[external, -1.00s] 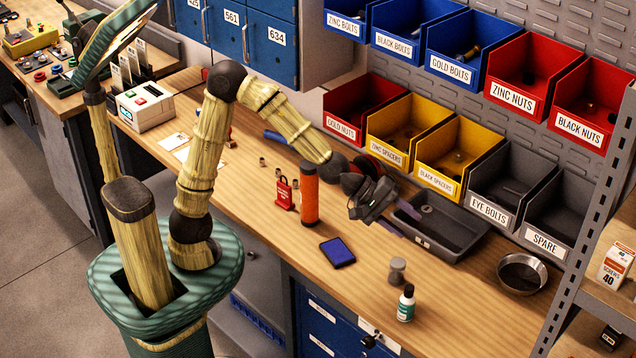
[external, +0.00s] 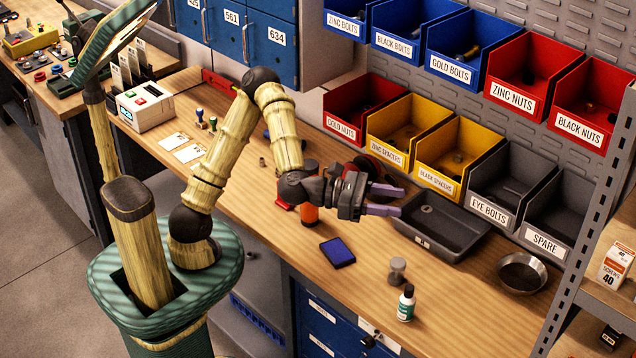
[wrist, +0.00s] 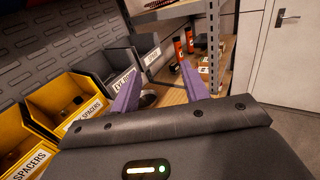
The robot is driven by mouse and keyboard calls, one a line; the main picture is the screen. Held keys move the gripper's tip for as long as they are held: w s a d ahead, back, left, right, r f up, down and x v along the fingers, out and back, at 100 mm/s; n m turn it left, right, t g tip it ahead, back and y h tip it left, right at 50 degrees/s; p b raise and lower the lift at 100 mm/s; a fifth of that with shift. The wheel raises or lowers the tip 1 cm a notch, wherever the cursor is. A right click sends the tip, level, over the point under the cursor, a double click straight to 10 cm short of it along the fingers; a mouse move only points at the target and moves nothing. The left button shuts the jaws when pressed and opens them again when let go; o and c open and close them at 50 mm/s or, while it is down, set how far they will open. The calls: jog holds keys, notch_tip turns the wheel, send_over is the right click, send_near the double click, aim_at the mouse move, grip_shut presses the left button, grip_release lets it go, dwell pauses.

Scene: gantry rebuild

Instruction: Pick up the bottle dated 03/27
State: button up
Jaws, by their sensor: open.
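A small bottle (external: 406,304) with a black cap and a green and white label stands upright near the bench's front edge in the external view. Any date on it is too small to read. My gripper (external: 400,201) is open and empty above the bench, beyond the bottle and near the grey tray. In the wrist view the purple fingers of my gripper (wrist: 162,82) are spread apart with nothing held. That view also shows orange cylinders (wrist: 189,43) on a shelf unit; I cannot tell whether they are bottles, and no date is legible.
A grey tray (external: 437,240) lies below my gripper. A blue pad (external: 337,252), a grey knob-like weight (external: 397,270) and a metal bowl (external: 522,273) are on the bench. Labelled bins line the back; a metal shelf (external: 601,170) stands right.

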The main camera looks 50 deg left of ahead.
send_near(405, 293)
jog(key=w+d, duration=0.2)
jog(key=shift+w+d+n, duration=0.2)
jog(key=shift+d+n, duration=0.1)
jog(key=shift+d, duration=0.05)
jog(key=shift+x, duration=0.85)
jog(key=shift+r, duration=0.15)
jog(key=p+x, duration=0.2)
jog(key=x, duration=0.2)
jog(key=shift+w+d+r, duration=0.1)
jog(key=shift+w+d, duration=0.45)
jog(key=shift+d, duration=0.15)
